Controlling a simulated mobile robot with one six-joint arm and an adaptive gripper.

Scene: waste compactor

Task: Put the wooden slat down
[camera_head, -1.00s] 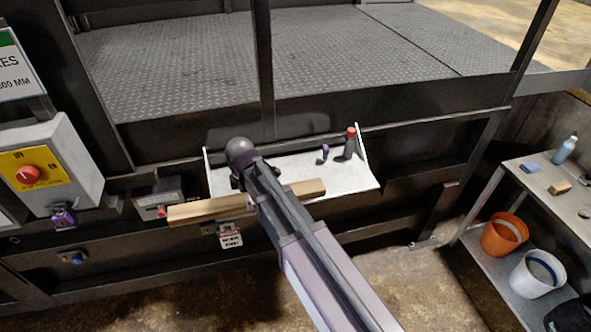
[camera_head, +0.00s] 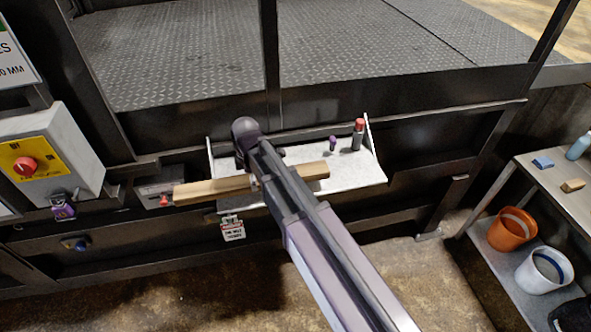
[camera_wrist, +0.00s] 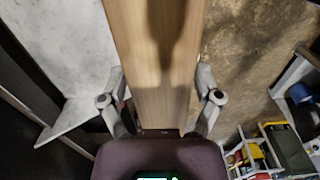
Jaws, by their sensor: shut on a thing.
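The wooden slat (camera_head: 214,188) is a long pale brown bar in the head view, lying across the front of a white shelf and reaching out past its left end. In the wrist view the slat (camera_wrist: 152,70) runs up the middle of the picture, between my two fingers. My gripper (camera_wrist: 160,100) is shut on the slat, with one finger on each side. In the head view my arm hides the middle of the slat and most of the gripper. I cannot tell whether the slat touches the shelf.
The white shelf (camera_head: 352,176) holds a dark red-capped marker or bottle (camera_head: 357,134) and a small purple item (camera_head: 332,143) at its right. A control box with a red knob (camera_head: 25,166) is at left. A bench with an orange bucket (camera_head: 511,229) and white bucket (camera_head: 544,270) stands at right.

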